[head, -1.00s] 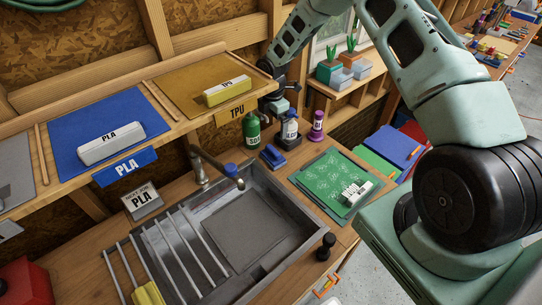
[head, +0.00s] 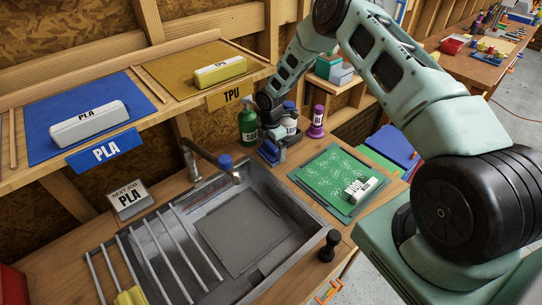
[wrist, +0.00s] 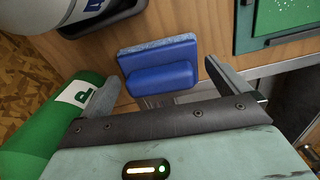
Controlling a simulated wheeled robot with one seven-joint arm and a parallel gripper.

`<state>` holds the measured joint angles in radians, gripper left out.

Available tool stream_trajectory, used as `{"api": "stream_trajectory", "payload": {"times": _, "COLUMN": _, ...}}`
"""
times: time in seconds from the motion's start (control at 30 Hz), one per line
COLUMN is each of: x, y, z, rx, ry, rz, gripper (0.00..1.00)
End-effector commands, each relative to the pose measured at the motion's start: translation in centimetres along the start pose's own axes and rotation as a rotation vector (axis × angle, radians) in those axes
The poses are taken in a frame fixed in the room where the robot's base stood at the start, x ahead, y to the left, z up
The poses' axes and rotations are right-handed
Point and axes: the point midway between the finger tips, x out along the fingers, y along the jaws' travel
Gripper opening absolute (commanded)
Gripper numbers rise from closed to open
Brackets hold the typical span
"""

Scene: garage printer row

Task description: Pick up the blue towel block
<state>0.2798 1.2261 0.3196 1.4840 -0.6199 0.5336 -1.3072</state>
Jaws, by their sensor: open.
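The blue towel block (wrist: 162,78) lies on the wooden bench, with a paler, fuzzy face along its far side. In the wrist view it is between the two finger lines, with bare bench showing on either side of it. My gripper (wrist: 164,70) is open and empty, one finger toward the green bottle and one toward the right. In the head view my gripper (head: 272,140) is low over the bench behind the sink and partly hides the block (head: 268,153).
A green bottle (wrist: 45,130) stands close to my left finger, and a white bottle (head: 289,122) stands just behind the block.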

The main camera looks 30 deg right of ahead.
Motion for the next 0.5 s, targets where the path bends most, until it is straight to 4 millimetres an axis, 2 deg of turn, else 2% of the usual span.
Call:
{"api": "stream_trajectory", "payload": {"times": 0.03, "x": 1.27, "y": -0.02, "z": -0.02, "rx": 0.000, "ry": 0.000, "rz": -0.001, "gripper": 1.00}}
{"api": "stream_trajectory", "payload": {"times": 0.1, "x": 1.91, "y": 0.01, "z": -0.03, "rx": -0.001, "ry": 0.000, "rz": 0.000, "gripper": 1.00}}
{"api": "stream_trajectory", "payload": {"times": 0.33, "x": 1.95, "y": 0.00, "z": -0.02, "rx": -0.001, "ry": 0.000, "rz": 0.000, "gripper": 1.00}}
{"api": "stream_trajectory", "payload": {"times": 0.37, "x": 1.95, "y": 0.00, "z": -0.02, "rx": -0.001, "ry": 0.000, "rz": 0.000, "gripper": 0.97}}
{"api": "stream_trajectory", "payload": {"times": 0.47, "x": 1.94, "y": 0.00, "z": -0.01, "rx": 0.000, "ry": 0.000, "rz": 0.000, "gripper": 0.69}}
{"api": "stream_trajectory", "payload": {"times": 0.5, "x": 1.94, "y": 0.00, "z": -0.02, "rx": 0.000, "ry": 0.000, "rz": 0.000, "gripper": 0.68}}
